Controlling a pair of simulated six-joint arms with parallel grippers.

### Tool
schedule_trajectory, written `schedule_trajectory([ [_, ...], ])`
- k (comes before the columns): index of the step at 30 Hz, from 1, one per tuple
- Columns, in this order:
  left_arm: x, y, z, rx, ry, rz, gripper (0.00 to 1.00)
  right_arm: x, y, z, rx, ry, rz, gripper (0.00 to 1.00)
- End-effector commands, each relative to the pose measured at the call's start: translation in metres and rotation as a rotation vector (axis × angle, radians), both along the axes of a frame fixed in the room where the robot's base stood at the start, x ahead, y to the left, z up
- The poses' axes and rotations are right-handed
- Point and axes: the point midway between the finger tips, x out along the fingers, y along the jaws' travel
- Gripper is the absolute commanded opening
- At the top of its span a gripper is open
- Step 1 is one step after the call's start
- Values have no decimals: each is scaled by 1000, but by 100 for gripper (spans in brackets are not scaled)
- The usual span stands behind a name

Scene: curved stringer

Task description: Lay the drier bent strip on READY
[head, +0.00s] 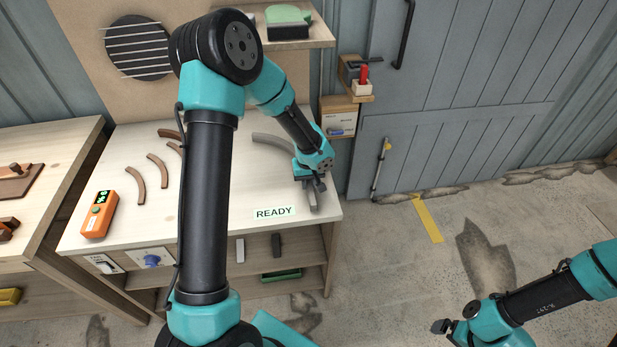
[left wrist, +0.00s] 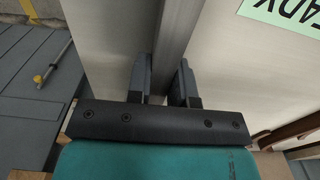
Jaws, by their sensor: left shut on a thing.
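My left gripper (head: 313,184) is low over the right end of the bench and shut on a grey strip (head: 313,203). In the left wrist view the grey strip (left wrist: 175,35) runs between the two fingers (left wrist: 163,80). A grey curved length (head: 272,140) shows behind the gripper; I cannot tell if it is the same piece. Several brown bent strips (head: 137,185) lie on the left part of the bench. The READY label (head: 275,212) is at the front edge, left of the gripper. My right gripper (head: 445,327) is over the floor, its jaws unclear.
An orange meter (head: 99,214) with a lit display lies at the bench's front left. The bench top (head: 250,185) is clear around the READY label. A shelf (head: 300,38) with a green-topped item is above the back. My left arm hides part of the bench.

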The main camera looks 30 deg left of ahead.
Motion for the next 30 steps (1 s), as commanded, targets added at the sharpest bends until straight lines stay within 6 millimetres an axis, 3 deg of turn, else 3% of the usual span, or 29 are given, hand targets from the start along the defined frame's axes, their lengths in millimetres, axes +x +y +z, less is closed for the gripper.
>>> schedule_trajectory([
  [27, 0, 0, -9, -1, -1, 0, 0, 0, 0, 0, 0, 0, 0, 100],
  [28, 0, 0, -8, -1, -1, 0, 24, 0, 0, 0, 0, 0, 0, 100],
  [30, 0, 0, -8, -1, -1, 0, 30, 0, 0, 0, 0, 0, 0, 100],
])
